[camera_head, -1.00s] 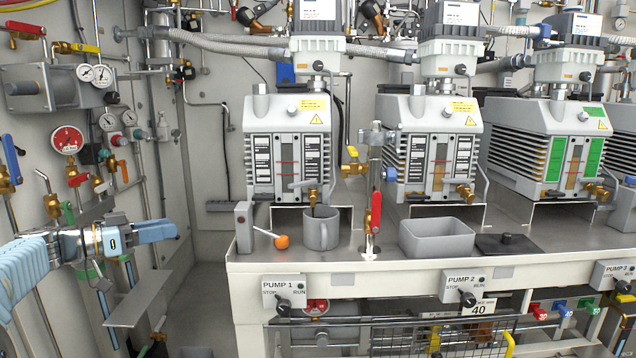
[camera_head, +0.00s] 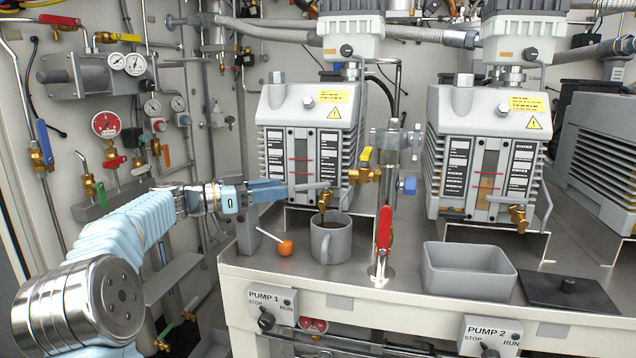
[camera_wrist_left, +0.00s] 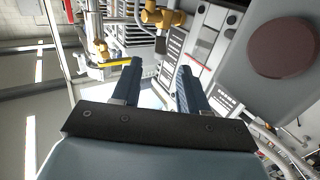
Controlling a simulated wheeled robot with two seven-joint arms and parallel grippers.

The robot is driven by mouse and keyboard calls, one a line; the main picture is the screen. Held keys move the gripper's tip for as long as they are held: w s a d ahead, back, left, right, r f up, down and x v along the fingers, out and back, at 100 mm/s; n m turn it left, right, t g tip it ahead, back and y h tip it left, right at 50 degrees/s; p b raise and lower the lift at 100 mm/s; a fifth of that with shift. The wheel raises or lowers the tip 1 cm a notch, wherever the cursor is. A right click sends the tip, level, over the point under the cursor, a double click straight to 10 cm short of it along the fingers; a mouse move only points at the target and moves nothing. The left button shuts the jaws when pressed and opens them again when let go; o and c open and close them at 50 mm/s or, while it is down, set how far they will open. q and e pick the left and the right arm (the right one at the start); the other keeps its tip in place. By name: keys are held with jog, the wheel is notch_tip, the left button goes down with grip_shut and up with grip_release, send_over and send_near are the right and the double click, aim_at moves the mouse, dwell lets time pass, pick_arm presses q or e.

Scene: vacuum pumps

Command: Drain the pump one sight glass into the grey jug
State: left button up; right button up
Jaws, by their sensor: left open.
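Pump one (camera_head: 310,115) stands on the bench with its sight glass (camera_head: 301,160) between two label strips. Its brass drain valve (camera_head: 325,201) has a grey lever (camera_head: 313,186) lying sideways. The grey jug (camera_head: 327,245) stands upright under the valve with dark brown liquid (camera_head: 328,223) inside.
An orange ball on a stick (camera_head: 286,247) lies left of the jug. A post with a red-handled valve (camera_head: 384,232) stands close on its right. A grey bin (camera_head: 468,268) and dark lid (camera_head: 567,291) lie further right. Wall valves and gauges (camera_head: 106,124) are at left.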

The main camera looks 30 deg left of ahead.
aim_at(312, 184)
pick_arm(q)
jog(key=p+x, duration=0.1)
jog(key=x, duration=0.8)
jog(key=shift+w+d+p, duration=0.1)
jog(key=shift+d+p, duration=0.05)
jog(key=shift+p, duration=0.15)
grip_shut()
